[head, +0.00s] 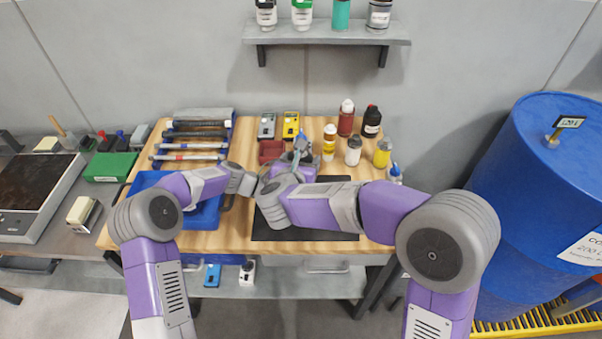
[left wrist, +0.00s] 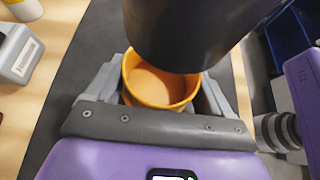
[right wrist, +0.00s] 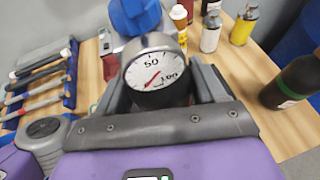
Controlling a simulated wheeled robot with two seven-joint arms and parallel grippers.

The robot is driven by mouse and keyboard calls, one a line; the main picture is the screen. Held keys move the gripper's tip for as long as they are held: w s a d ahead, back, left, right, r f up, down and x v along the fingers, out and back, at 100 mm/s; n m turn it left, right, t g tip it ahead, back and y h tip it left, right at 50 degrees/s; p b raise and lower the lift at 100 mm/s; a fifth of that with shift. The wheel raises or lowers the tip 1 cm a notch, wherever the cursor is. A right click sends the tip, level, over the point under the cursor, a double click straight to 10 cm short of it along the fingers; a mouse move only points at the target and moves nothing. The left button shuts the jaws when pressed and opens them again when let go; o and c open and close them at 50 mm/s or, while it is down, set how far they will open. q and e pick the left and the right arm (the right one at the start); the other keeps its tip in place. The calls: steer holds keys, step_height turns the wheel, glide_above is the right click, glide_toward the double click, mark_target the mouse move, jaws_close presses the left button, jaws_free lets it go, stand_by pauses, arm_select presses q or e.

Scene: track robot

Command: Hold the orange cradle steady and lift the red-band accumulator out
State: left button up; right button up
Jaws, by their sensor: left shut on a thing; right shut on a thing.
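The orange cradle (left wrist: 133,88) is a round open cup in the left wrist view. My left gripper (left wrist: 160,92) is shut on it, one finger on each side. A dark accumulator (left wrist: 190,30) hangs above the cradle, its lower end over the rim; the orange inside of the cup shows. In the right wrist view my right gripper (right wrist: 155,92) is shut on the accumulator, below its white gauge (right wrist: 154,71) and blue knob (right wrist: 135,14). The red band is not visible. In the head view the arms hide the cradle.
A black mat (head: 330,228) lies under the grippers, with a blue tray (head: 205,217) to its left. Several bottles stand behind and right, including a black cylinder with a green band (right wrist: 296,82). A blue drum (head: 545,170) stands right.

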arm_select(q)
steer(key=shift+f, duration=0.1)
arm_select(e)
steer(key=shift+r, duration=1.05)
arm_select(q)
steer(key=o, duration=1)
steer(key=shift+o, duration=0.2)
steer(key=v, duration=1.2)
